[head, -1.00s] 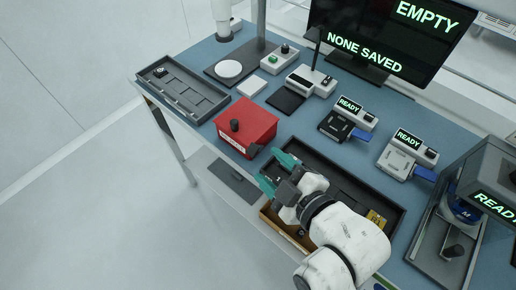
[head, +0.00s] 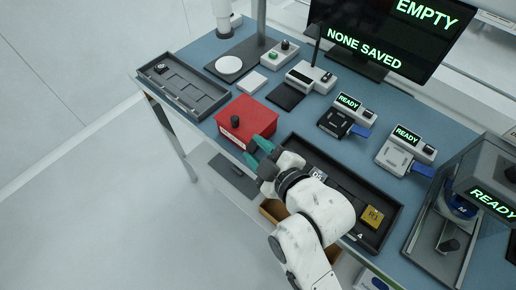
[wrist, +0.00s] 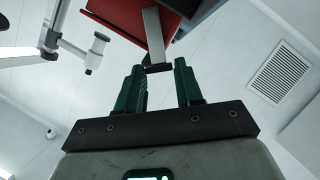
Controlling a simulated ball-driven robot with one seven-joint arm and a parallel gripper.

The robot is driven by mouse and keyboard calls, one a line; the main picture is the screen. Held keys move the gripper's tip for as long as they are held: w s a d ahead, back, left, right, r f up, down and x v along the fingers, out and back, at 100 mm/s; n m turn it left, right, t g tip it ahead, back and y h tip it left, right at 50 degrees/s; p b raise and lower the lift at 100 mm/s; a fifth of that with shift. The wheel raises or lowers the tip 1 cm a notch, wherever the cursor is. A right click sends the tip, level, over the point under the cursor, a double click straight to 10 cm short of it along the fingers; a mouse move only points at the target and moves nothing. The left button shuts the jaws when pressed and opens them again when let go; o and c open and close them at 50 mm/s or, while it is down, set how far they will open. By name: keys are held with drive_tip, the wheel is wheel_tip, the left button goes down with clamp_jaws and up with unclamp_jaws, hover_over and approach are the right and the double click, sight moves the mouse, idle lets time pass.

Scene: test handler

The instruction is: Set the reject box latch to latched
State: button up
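The red reject box (head: 250,117) stands on the blue bench with a black knob (head: 235,121) on its lid. My gripper (head: 256,150) is at the box's right front corner, with its green fingers close to the box wall. In the wrist view my gripper (wrist: 159,76) has its two fingers apart, so it is open. A grey strip (wrist: 154,35) runs along the red box there and ends in a dark latch tab (wrist: 158,68) between the fingertips. I cannot tell whether a finger touches it. In the head view my gripper hides the latch.
A dark tray (head: 384,190) with a yellow block (head: 371,216) lies right of the box, partly under my arm. A grey tray (head: 191,96) lies to the left. A black pad (head: 285,97) and a white block (head: 252,82) lie behind the box.

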drive_tip(key=c, duration=0.6)
drive_tip(key=shift+w+d+r+m+p, duration=0.3)
drive_tip(key=shift+r+m+p, duration=0.1)
drive_tip(key=shift+p, duration=0.45)
drive_tip(key=shift+w+d+r+m+g+y+p, duration=0.25)
drive_tip(key=shift+w+d+m+g+y+p, duration=0.3)
drive_tip(key=shift+w+m+g+p, duration=0.45)
drive_tip(key=shift+w+d+r+m+g+y+p, duration=0.2)
drive_tip(key=shift+w+d+m+g+y+p, duration=0.3)
drive_tip(key=shift+m, duration=0.8)
drive_tip(key=shift+w+d, duration=0.15)
drive_tip(key=shift+d, duration=0.05)
drive_tip(key=o, duration=1)
drive_tip(key=shift+o, duration=0.2)
